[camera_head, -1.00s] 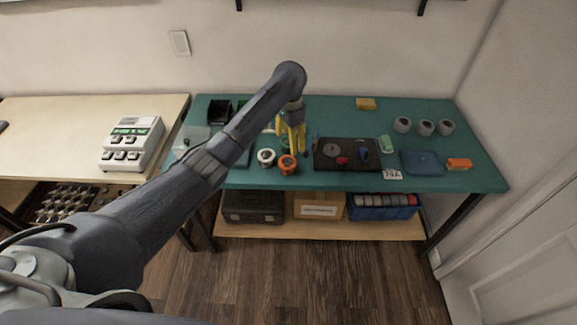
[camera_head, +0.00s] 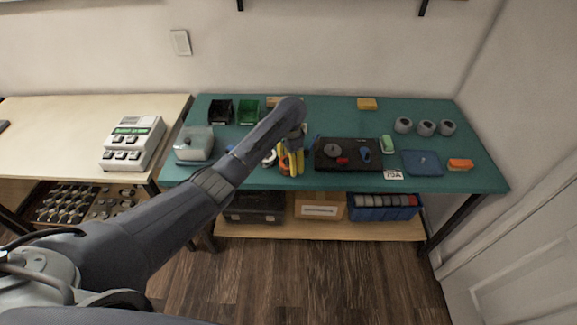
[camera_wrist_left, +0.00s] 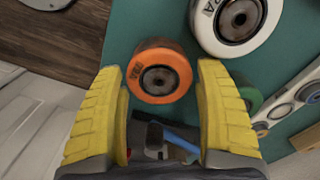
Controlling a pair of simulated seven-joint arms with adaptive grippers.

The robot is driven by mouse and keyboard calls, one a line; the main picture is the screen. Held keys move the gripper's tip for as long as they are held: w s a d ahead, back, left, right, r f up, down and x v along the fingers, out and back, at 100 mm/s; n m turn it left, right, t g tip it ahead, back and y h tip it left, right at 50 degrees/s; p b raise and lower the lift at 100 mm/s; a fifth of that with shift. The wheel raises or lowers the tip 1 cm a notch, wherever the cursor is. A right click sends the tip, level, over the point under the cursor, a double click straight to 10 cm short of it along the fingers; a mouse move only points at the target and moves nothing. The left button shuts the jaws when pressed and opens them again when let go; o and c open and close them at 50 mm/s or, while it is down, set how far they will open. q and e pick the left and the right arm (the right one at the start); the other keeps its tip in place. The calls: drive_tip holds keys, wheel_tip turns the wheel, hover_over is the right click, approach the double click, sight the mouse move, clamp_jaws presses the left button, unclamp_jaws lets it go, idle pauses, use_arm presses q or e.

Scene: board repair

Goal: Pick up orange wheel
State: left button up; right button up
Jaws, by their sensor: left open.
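The orange wheel (camera_head: 283,167) stands near the front edge of the teal table in the head view, partly hidden by yellow fingers. In the left wrist view the orange wheel (camera_wrist_left: 146,57) shows its grey hub, between and just beyond the fingertips. My left gripper (camera_head: 291,171) is open, its two yellow fingers on either side of the wheel in that view. I cannot tell whether they touch it. My right gripper is not in view.
A white wheel (camera_wrist_left: 205,24) stands close beside the orange one. A green wheel (camera_wrist_left: 250,97) shows past the right finger. A black board (camera_head: 347,160) with parts lies to the right. A grey box (camera_head: 194,148) and green bin (camera_head: 248,113) stand left.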

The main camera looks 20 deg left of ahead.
use_arm(q)
drive_tip(key=shift+f, duration=0.8)
drive_tip(key=c, duration=1)
drive_tip(key=shift+c, duration=0.2)
